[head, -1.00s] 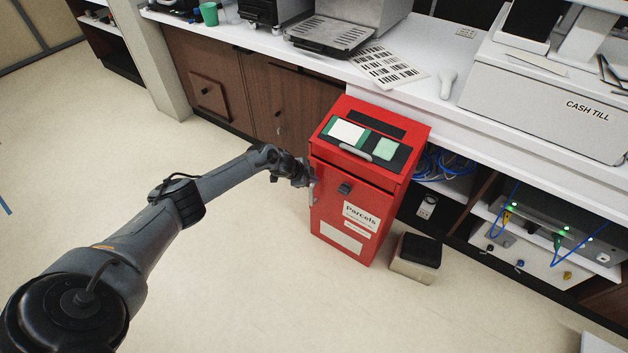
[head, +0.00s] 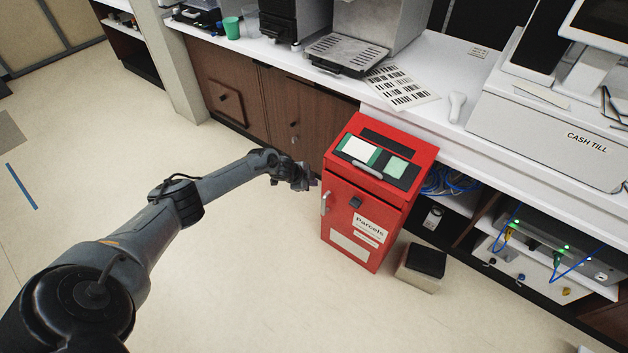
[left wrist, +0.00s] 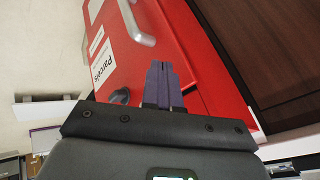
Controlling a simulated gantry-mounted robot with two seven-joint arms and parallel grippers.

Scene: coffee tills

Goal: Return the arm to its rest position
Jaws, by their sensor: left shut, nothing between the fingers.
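My left gripper (head: 304,180) is at the end of the arm that comes in from the left, just left of the red parcels box. Its fingers (left wrist: 162,84) are together with nothing between them in the left wrist view. The red parcels box (head: 388,180) stands upright on the floor against the counter, with a silver handle (head: 325,203) on its front door near the left edge. The door looks closed. The gripper is apart from the handle. The box also shows in the left wrist view (left wrist: 185,40), beyond the fingers. My right gripper is in neither view.
A white counter (head: 425,110) runs behind the box, holding a barcode sheet (head: 402,88), a scanner (head: 457,106) and a cash till (head: 550,130). A small black-topped block (head: 424,262) sits on the floor right of the box. The floor (head: 240,270) at front and left is clear.

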